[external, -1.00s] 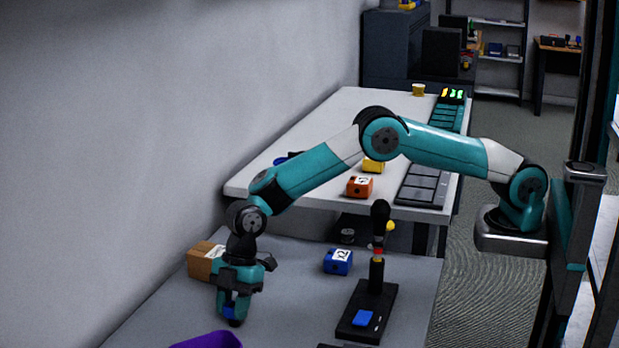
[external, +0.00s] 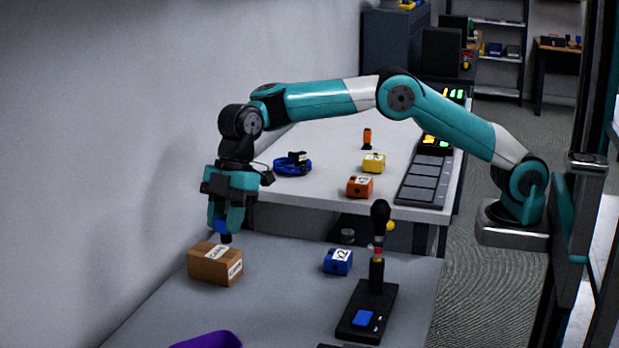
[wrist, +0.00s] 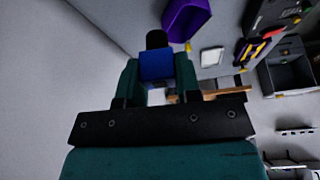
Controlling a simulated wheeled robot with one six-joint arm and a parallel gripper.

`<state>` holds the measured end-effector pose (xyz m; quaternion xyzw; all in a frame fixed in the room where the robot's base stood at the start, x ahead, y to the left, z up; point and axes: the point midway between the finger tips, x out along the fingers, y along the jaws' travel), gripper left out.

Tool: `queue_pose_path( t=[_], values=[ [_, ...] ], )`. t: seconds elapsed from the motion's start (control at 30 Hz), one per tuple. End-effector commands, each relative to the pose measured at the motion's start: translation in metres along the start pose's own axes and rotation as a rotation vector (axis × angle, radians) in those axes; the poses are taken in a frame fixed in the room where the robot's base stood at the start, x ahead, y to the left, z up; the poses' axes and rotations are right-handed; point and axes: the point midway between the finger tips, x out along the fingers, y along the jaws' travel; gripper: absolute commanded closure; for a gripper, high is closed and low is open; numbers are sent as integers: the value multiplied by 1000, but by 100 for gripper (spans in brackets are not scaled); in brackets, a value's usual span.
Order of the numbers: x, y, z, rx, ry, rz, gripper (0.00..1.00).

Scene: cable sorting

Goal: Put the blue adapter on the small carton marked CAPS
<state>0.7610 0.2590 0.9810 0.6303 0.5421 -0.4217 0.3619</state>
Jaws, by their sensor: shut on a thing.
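The blue adapter (external: 221,226) has a black end. It is held between the fingers of my gripper (external: 226,222), black end down in the external view. In the wrist view the adapter (wrist: 156,65) sits between the two teal fingers of my gripper (wrist: 156,75). The small brown carton (external: 213,267) marked CAPS stands on the near grey table against the wall side. My gripper is raised above the carton's back edge in the external view. The carton is mostly hidden in the wrist view, with only a brown strip (wrist: 220,92) showing behind the gripper.
A blue box (external: 338,261) marked X2 stands right of the carton. A black stand with an upright post (external: 376,276) is farther right. A purple bin (external: 208,341) is at the front edge.

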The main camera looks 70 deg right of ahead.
Motion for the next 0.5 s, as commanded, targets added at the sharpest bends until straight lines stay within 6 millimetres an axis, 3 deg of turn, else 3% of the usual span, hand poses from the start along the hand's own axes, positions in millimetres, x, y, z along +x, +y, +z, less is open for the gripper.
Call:
queue_pose_path(
  t=[0.17, 0.3, 0.5],
  values=[
    [-34, 29, 13, 200, -6, 79, 92],
    [-68, 65, 42, 487, -9, 192, 92],
    [-110, 101, 85, 823, -3, 336, 92]
  ],
)
